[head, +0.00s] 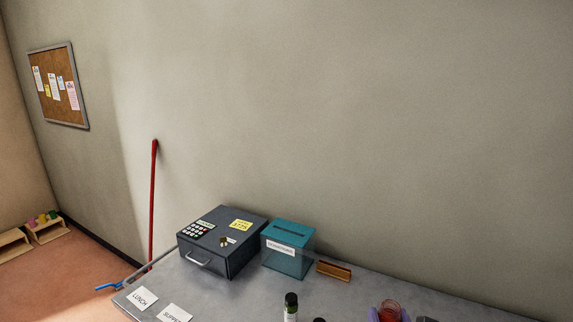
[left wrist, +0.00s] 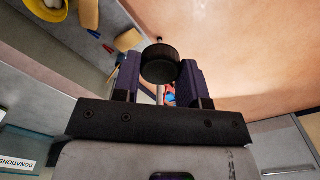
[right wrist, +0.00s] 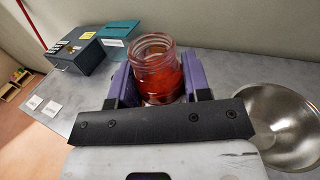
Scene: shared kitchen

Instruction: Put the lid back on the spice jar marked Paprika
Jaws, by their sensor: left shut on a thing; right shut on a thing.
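An open, clear screw-necked jar with red contents (right wrist: 156,68) is in my right gripper (right wrist: 158,82), between its purple fingers. It stands about upright, and no label on it can be read. Its top also shows at the bottom edge of the head view (head: 391,305), with the purple fingers at its sides. My left gripper (left wrist: 160,80) is shut on a round black lid (left wrist: 160,64), seen in the left wrist view. The left gripper does not show in the head view. Lid and jar are apart.
A dark safe (head: 222,240), a teal donations box (head: 288,250) and a small wooden holder (head: 333,270) stand along the wall. A black-capped jar (head: 291,303) stands in front of them. A steel bowl (right wrist: 285,120) is right of my right gripper.

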